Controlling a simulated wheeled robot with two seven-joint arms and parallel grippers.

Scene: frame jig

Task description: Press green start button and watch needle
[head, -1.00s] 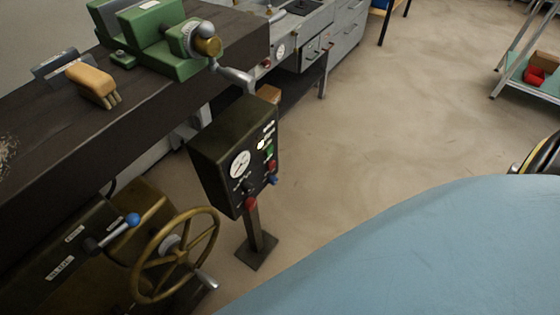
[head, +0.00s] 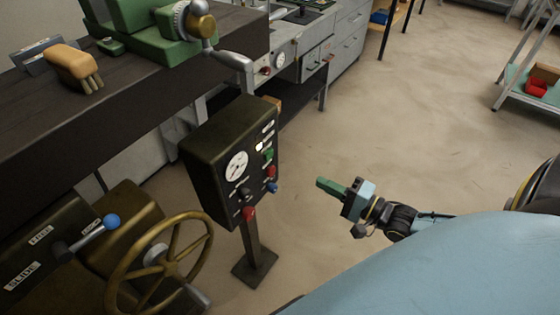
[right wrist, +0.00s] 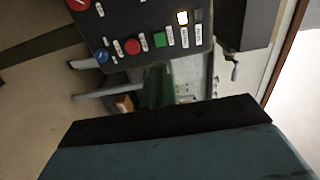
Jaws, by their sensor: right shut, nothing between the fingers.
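The dark control box (head: 212,165) stands on a post in the head view. Its front has a white round gauge (head: 236,166) with a needle too small to read. The green button (head: 268,154) is on its right part, above a red one; it also shows in the right wrist view (right wrist: 160,40). A lit white lamp (right wrist: 182,18) is beside it there. My right gripper (head: 322,184) is shut and empty, to the right of the box and apart from it, pointing toward it. In the right wrist view its dark end covers the lower part. My left gripper is not in view.
A brass handwheel (head: 165,262) and a blue-knobbed lever (head: 110,222) are at the lower left. The floor to the right is open.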

